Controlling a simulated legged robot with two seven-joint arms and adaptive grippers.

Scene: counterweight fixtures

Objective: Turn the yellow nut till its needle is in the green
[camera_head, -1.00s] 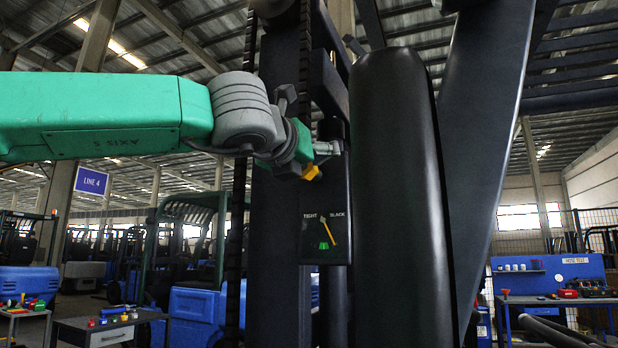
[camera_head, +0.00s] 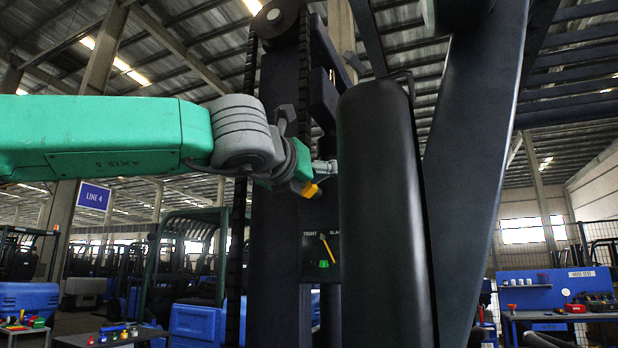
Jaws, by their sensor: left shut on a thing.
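The yellow nut (camera_head: 310,190) shows as a small yellow piece at the end of my left gripper, on the dark mast. My left gripper (camera_head: 306,176) is shut on it, with the wrist and fingers hiding most of it. Below is a dark dial panel (camera_head: 312,262) marked TIGHT and SLACK, its right part covered by a dark column. The yellow needle (camera_head: 328,248) points down and slightly right. Its tip is to the right of the green mark (camera_head: 323,264), outside it. My right gripper is not in view.
The thick dark column (camera_head: 385,210) stands close on the right of the dial. A chain (camera_head: 248,150) hangs along the mast's left. Blue workbenches (camera_head: 556,300) with small items and parked forklifts stand in the background.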

